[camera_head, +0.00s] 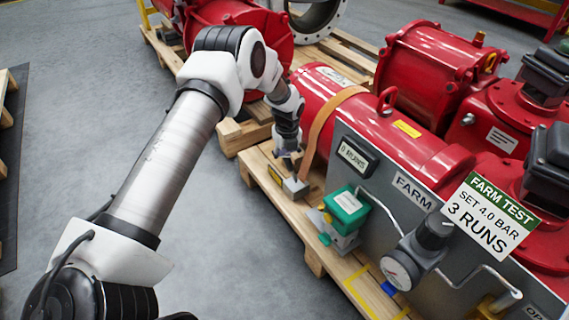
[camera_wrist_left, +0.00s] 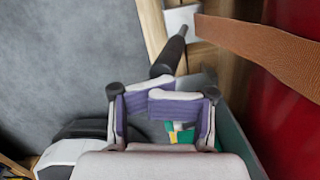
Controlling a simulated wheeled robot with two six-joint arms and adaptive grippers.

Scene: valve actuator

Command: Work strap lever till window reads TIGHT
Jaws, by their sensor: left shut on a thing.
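An orange-brown strap (camera_head: 322,128) runs over the red cylinder of the actuator and down to a small grey ratchet block (camera_head: 296,187) at the pallet's edge. In the left wrist view the strap (camera_wrist_left: 262,45) meets the pale block (camera_wrist_left: 181,20). A black-gripped lever (camera_wrist_left: 171,53) rises from that block towards my fingers. My left gripper (camera_head: 289,152) is shut on the lever's end, just above the block. In the left wrist view its purple-padded fingers (camera_wrist_left: 165,98) cover the held part. I cannot read a tension window. My right gripper is out of view.
A green-topped device (camera_head: 346,208) stands close beside the block. Behind it is a grey panel (camera_head: 378,190) with a "0 RUNS" display (camera_head: 354,157), pipes and a gauge (camera_head: 396,273). The wooden pallet (camera_head: 262,160) borders clear grey floor.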

